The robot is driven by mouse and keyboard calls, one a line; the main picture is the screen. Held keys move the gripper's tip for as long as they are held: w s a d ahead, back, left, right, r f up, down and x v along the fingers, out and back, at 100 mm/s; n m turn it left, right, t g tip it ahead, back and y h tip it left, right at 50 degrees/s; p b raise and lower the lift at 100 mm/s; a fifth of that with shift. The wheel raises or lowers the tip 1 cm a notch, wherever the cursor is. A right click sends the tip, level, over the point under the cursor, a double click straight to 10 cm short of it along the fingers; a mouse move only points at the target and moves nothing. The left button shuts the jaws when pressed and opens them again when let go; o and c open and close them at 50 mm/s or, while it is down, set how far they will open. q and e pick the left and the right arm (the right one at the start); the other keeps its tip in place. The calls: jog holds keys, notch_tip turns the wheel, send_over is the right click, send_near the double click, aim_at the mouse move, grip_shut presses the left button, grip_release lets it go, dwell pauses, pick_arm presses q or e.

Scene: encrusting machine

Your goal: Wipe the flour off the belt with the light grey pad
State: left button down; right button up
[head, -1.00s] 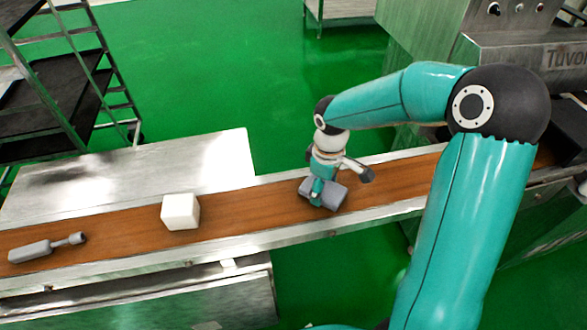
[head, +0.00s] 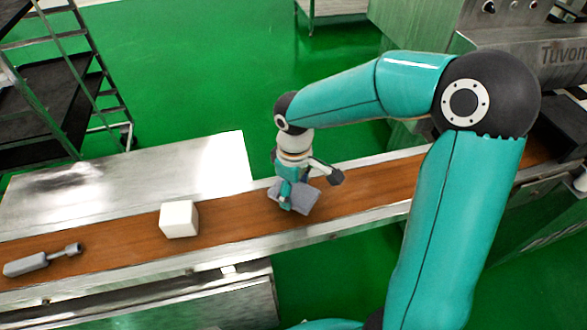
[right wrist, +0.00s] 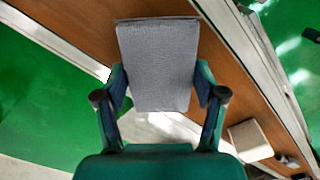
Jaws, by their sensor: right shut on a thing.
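The light grey pad (head: 303,198) is a flat block on the brown belt (head: 240,207). My right gripper (head: 290,188) is shut on the pad and holds it low, at the belt's surface; I cannot tell if it presses on it. In the right wrist view the pad (right wrist: 158,65) sits between the two fingers of the gripper (right wrist: 160,100). Faint pale flour (head: 362,188) seems to show on the belt to the right of the pad. My left gripper is not in view.
A white block (head: 179,219) stands on the belt left of the pad. A grey tool with a thin neck (head: 40,261) lies further left. Metal rails (head: 340,225) edge the belt. A dark-shelved rack (head: 60,95) stands at the back left, the machine (head: 520,50) at the right.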

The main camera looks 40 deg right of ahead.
notch_tip(320, 180, up, 3)
jog(key=shift+w+f+p, duration=0.1)
jog(key=shift+f+p, duration=0.1)
jog(key=shift+p, duration=0.7)
jog(key=shift+r+p, duration=1)
jog(key=shift+r, duration=0.3)
